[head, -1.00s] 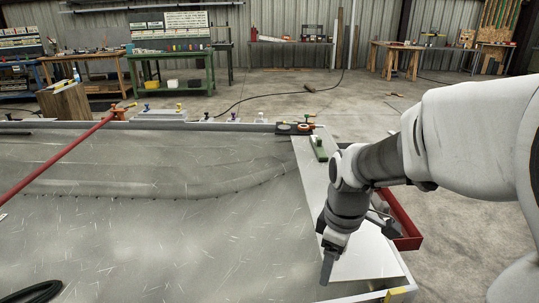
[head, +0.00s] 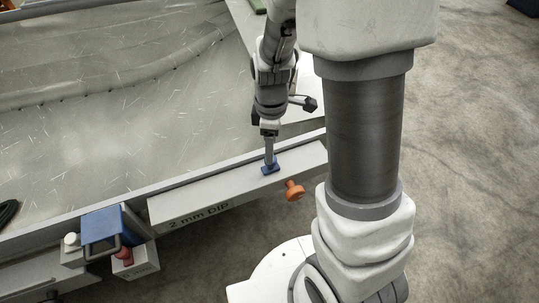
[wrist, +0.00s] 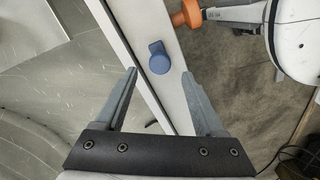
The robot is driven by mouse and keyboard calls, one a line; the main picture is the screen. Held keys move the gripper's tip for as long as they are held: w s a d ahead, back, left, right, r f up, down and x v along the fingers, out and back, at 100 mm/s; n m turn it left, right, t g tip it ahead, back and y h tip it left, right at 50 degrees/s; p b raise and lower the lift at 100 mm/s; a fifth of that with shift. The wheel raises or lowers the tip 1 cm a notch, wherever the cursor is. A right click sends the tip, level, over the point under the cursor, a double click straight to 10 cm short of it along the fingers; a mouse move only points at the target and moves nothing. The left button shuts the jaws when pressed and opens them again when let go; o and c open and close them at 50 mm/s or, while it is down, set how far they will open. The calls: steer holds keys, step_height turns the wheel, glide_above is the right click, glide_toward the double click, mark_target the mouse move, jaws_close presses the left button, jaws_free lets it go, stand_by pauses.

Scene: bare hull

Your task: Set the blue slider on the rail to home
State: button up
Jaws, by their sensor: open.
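The blue slider (head: 271,169) sits on a pale grey rail (head: 190,203) with a "2 mm DIP" label, towards the rail's right end. My gripper (head: 269,158) points down directly over the slider. In the wrist view the slider (wrist: 159,59) shows a round blue knob with a small tab, on the pale rail (wrist: 140,22). My open gripper (wrist: 159,73) has one fingertip to each side of the line to the knob, which appears just beyond the tips. I cannot tell whether the fingers touch it. No home mark can be made out.
An orange knob (head: 294,190) sticks out at the rail's near side, close to the slider. A blue block with a handle (head: 101,226) and a red knob (head: 124,254) stand left of the rail. The scratched metal hull panel (head: 120,120) lies behind. Concrete floor is open at right.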

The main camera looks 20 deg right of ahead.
steer(key=shift+f+b, duration=0.6)
steer(key=shift+f, duration=1.65)
steer(key=shift+c, duration=0.2)
jaws_close()
